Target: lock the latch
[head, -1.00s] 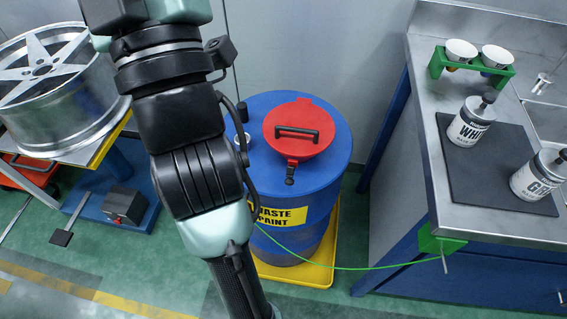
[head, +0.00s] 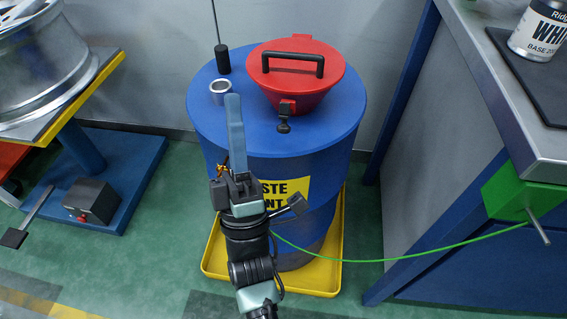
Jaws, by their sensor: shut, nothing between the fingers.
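The latch (head: 284,119) is a small part with a red block and a dark tab, on the front rim of the red funnel lid (head: 262,68). The lid sits on top of a blue waste paint drum (head: 336,128) and looks shut. The dark tab hangs down over the drum top; whether it is fastened I cannot tell. My gripper (head: 233,99) is shut and empty, its long blue-grey fingers pointing up the picture. It is in front of the drum, left of the latch and apart from it in the picture.
A metal-rimmed opening (head: 220,90) and a black cap (head: 223,62) are on the drum top. The drum stands in a yellow tray (head: 326,278). A green wire (head: 410,259) runs to a clamp (head: 522,190) on the bench at right. A wheel stands at left.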

